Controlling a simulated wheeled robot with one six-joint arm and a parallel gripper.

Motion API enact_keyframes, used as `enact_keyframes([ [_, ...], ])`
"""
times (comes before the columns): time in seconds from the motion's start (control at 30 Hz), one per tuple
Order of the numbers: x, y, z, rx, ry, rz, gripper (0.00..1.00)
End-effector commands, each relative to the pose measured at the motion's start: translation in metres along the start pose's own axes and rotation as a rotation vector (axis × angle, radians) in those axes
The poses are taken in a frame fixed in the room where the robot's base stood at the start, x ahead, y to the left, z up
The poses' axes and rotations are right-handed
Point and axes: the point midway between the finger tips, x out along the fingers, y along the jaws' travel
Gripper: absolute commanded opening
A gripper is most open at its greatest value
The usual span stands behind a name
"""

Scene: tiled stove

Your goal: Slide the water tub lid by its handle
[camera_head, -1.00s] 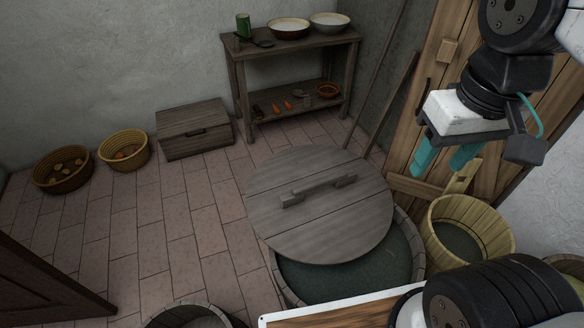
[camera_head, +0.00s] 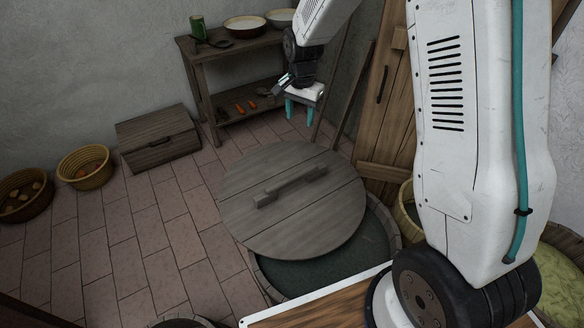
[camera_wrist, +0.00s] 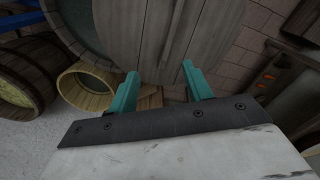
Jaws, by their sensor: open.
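The water tub lid (camera_head: 300,222) is a round grey plank disc with a raised bar handle (camera_head: 290,187) across its middle. It lies over the far left part of the water tub (camera_head: 272,285), with dark water showing along the near right side. My gripper (camera_head: 301,112) is open and empty, its teal fingers pointing down beyond the lid, apart from the handle. In the wrist view the gripper's fingers (camera_wrist: 160,72) are spread, with the lid planks (camera_wrist: 180,25) beyond them.
A shelf table (camera_head: 245,50) with bowls stands behind my gripper. A wooden chest (camera_head: 158,138) and baskets (camera_head: 86,167) are at the left. Poles and a plank door (camera_head: 383,90) stand close on the right. The tiled floor (camera_head: 150,230) left of the tub is clear.

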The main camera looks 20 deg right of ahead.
Motion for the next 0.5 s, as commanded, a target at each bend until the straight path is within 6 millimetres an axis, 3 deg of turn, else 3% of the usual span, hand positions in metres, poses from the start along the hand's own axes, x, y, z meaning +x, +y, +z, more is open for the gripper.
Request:
enact_keyframes([
  [0.03, 0.032, -0.009, -0.007, 0.044, -0.009, 0.011, 0.50],
  [0.3, 0.183, -0.039, -0.031, 0.293, -0.019, 0.030, 0.50],
  [0.4, 0.229, -0.041, -0.033, 0.366, -0.020, 0.034, 0.50],
  [0.5, 0.262, -0.041, -0.033, 0.418, -0.020, 0.037, 0.50],
])
